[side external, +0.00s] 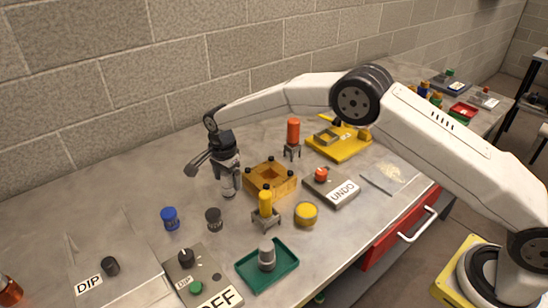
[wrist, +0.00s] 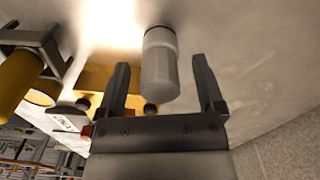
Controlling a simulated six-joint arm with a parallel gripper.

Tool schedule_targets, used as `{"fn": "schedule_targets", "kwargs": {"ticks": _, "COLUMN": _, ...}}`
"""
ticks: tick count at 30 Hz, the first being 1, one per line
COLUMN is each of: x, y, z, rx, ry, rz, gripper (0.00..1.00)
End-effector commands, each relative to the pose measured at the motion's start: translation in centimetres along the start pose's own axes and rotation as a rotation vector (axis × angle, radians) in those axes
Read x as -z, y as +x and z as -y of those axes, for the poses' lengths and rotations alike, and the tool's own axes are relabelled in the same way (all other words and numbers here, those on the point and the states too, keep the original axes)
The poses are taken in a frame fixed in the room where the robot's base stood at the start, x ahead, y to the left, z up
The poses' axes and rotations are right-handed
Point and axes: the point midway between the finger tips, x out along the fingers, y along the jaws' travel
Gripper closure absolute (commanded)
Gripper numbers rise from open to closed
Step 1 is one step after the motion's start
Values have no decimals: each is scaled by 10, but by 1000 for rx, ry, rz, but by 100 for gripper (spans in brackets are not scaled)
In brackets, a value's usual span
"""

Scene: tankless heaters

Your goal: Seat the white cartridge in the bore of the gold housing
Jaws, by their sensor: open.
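A pale grey-white cylinder with a dark band, which looks like the white cartridge (side external: 228,186), appears to stand upright on the table under my gripper (side external: 229,172). In the wrist view the cartridge (wrist: 161,72) lies between the two fingers of my gripper (wrist: 160,62), with a visible gap on each side. My gripper is open and points down. The gold housing (side external: 259,189) is a square block with dark knobs at its corners and a central bore, just right of my gripper. In the wrist view the gold housing (wrist: 92,77) is partly hidden behind a finger.
A green tray (side external: 285,275) holds another grey cylinder (side external: 267,258). A yellow cylinder on a stand (side external: 265,203) and a yellow round can (side external: 306,214) are in front of the housing. Blue (side external: 170,218) and dark (side external: 213,220) jars stand front left. The back left table is clear.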

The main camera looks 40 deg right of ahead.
Motion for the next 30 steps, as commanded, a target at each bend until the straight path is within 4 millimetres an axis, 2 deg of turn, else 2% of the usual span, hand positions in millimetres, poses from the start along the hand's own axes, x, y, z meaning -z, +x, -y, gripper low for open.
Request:
{"fn": "schedule_targets", "kwargs": {"ticks": 13, "x": 0, "y": 0, "z": 0, "rx": 0, "ry": 0, "rz": 0, "gripper": 13}}
{"fn": "schedule_targets", "kwargs": {"ticks": 14, "x": 0, "y": 0, "z": 0, "rx": 0, "ry": 0, "rz": 0, "gripper": 16}}
{"fn": "schedule_targets", "kwargs": {"ticks": 21, "x": 0, "y": 0, "z": 0, "rx": 0, "ry": 0, "rz": 0, "gripper": 93}}
{"fn": "schedule_targets", "kwargs": {"ticks": 22, "x": 0, "y": 0, "z": 0, "rx": 0, "ry": 0, "rz": 0, "gripper": 100}}
{"fn": "schedule_targets", "kwargs": {"ticks": 30, "x": 0, "y": 0, "z": 0, "rx": 0, "ry": 0, "rz": 0, "gripper": 100}}
